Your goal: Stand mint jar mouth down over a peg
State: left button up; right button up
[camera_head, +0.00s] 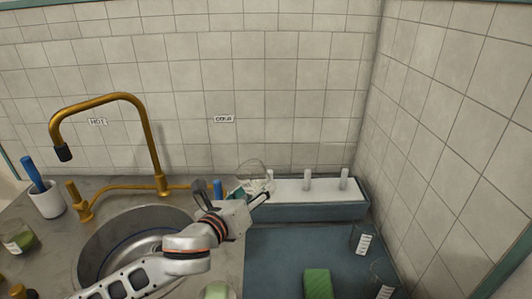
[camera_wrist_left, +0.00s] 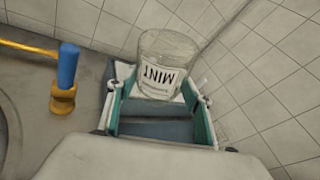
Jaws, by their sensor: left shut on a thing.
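The mint jar (camera_head: 254,172) is clear glass. In the left wrist view the jar (camera_wrist_left: 163,60) has its MINT label upside down, so it is held inverted. My left gripper (camera_head: 250,193) is shut on it, with a finger on each side in the wrist view (camera_wrist_left: 160,100). The jar is over the left end of a white-topped peg rack (camera_head: 290,199). Two white pegs show to the right, a middle peg (camera_head: 308,180) and a right peg (camera_head: 344,179). I cannot tell whether a peg is inside the jar. My right gripper is not in view.
A gold faucet (camera_head: 158,150) and sink (camera_head: 115,238) are on the left. A blue-handled tap (camera_wrist_left: 66,75) stands close left of the gripper. A green sponge (camera_head: 317,283) and a labelled jar (camera_head: 362,242) are on the blue mat (camera_head: 275,255). Tiled walls close the back and right.

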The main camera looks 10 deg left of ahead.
pick_arm(q)
jog(key=w+m, duration=0.1)
jog(key=w+d+r+m, duration=0.1)
jog(key=w, duration=0.1)
jog(key=w+d+r+g, duration=0.1)
jog(key=w, duration=0.1)
jog(key=shift+d+r+m+h+b, duration=0.1)
jog(key=shift+d+m+h+b, duration=0.05)
jog(key=shift+m+h+b, duration=0.2)
jog(key=w+r+m+g, duration=0.1)
jog(key=w+r+m, duration=0.2)
jog(key=w, duration=0.1)
jog(key=shift+w+a+f+b, duration=0.15)
jog(key=shift+w+f+b, duration=0.05)
jog(key=shift+f+b, duration=0.95)
jog(key=shift+w+a+f+b, duration=0.15)
jog(key=shift+a+f+b, duration=0.05)
jog(key=shift+f+b, duration=0.9)
jog(key=shift+w+a+f+b, duration=0.15)
jog(key=shift+w+f+b, duration=0.05)
jog(key=shift+f+b, duration=1.5)
jog(key=shift+f, duration=1.75)
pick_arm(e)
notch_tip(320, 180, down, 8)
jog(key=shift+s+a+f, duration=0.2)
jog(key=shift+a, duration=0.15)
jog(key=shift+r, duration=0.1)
pick_arm(q)
jog(key=o, duration=1.4)
